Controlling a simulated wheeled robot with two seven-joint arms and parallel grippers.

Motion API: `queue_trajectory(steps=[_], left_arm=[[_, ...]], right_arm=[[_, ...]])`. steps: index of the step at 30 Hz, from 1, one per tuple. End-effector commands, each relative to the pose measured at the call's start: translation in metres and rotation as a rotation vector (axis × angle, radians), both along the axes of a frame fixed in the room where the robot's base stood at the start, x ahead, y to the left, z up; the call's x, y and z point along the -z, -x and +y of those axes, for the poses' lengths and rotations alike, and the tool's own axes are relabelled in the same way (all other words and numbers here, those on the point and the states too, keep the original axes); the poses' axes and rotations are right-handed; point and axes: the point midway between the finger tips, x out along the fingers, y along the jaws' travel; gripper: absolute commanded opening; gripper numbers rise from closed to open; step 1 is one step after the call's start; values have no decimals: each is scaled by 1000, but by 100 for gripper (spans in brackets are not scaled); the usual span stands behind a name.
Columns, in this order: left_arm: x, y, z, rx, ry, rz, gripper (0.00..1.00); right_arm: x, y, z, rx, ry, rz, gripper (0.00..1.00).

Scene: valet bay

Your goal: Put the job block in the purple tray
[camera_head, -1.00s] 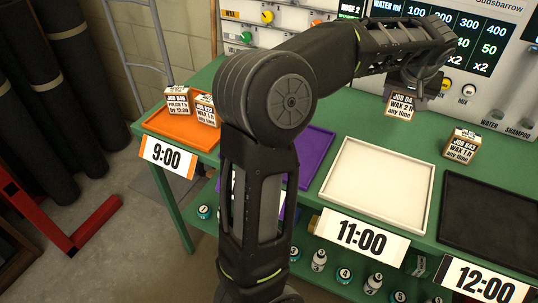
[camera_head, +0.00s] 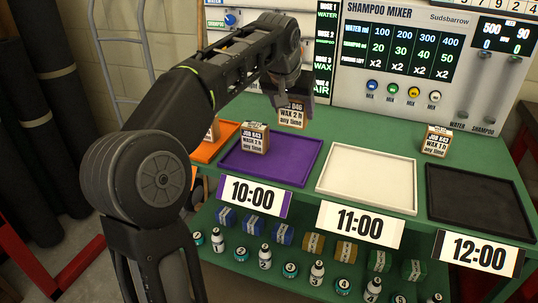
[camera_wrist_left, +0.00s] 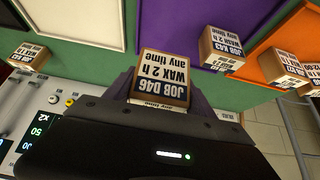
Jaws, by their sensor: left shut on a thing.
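The job block (camera_head: 291,113), a tan cube labelled with "46", "WAX 2 h" and "any time", is in my left gripper (camera_head: 287,90). The gripper is shut on it, behind the purple tray's back edge in the head view. The block reads "JOB D46" in the left wrist view (camera_wrist_left: 162,75), between the fingers. The purple tray (camera_head: 290,162), marked 10:00, holds another block (camera_head: 255,139) labelled wash 2 h at its back left. That block also shows in the left wrist view (camera_wrist_left: 222,50). My right gripper is out of view.
The white tray (camera_head: 366,203) at 11:00 and the black tray (camera_head: 480,217) at 12:00 look empty. A wax 1 h block (camera_head: 436,141) stands on the green table behind them. The orange tray (camera_head: 206,152) is partly hidden by my left arm. The shampoo mixer (camera_head: 430,60) stands behind.

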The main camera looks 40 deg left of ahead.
Motion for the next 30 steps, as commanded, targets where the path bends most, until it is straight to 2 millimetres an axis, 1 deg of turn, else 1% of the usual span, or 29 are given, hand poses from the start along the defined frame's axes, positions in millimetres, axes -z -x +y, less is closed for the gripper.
queue_trajectory(steps=[2,5,8,12,15,18,26,29,30], left_arm=[[0,0,0,0,0,-1,19],[6,0,0,-1,0,0,19],[21,0,0,-1,0,2,19],[47,1,0,-2,0,3,19],[60,0,0,-2,-1,1,19],[63,0,0,-1,0,0,19],[64,0,0,-1,0,0,19],[73,0,0,-1,0,1,19],[79,0,0,-1,0,2,19]], right_arm=[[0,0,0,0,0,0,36],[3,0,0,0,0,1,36],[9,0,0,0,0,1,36],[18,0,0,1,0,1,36],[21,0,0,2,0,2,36],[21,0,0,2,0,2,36],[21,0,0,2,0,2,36],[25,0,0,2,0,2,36],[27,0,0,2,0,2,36]])
